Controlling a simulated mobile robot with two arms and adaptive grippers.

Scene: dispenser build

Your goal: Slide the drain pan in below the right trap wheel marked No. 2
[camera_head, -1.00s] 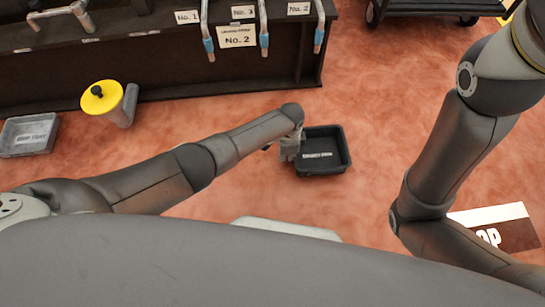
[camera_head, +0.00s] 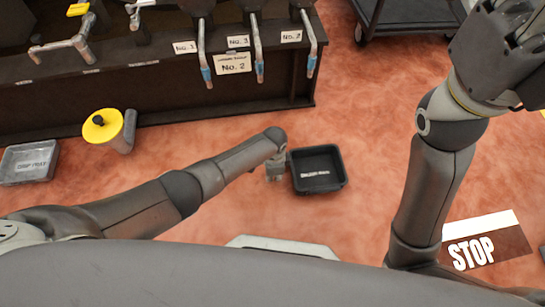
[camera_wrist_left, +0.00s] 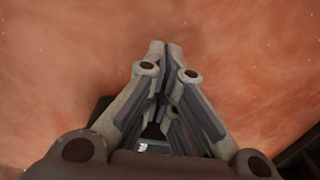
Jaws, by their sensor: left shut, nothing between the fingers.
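A black square pan (camera_head: 318,180) with a white label, too blurred to read surely, lies on the floor in the head view. My left gripper (camera_head: 275,175) is just left of the pan, low over the floor; touching or apart, I cannot tell. In the left wrist view the left gripper (camera_wrist_left: 165,48) has its fingers together over bare floor. A tag marked No. 2 (camera_head: 291,37) hangs at the rightmost blue-tipped spout (camera_head: 311,66) of the dark bench. The trap wheels are not clearly visible.
The dark bench (camera_head: 150,100) spans the back; its front face meets the floor. A grey drip tray (camera_head: 28,178) and a yellow-topped grey container (camera_head: 104,127) stand at left. A black cart (camera_head: 400,30) is at back right. A STOP sign (camera_head: 470,253) lies at lower right. Floor between pan and bench is clear.

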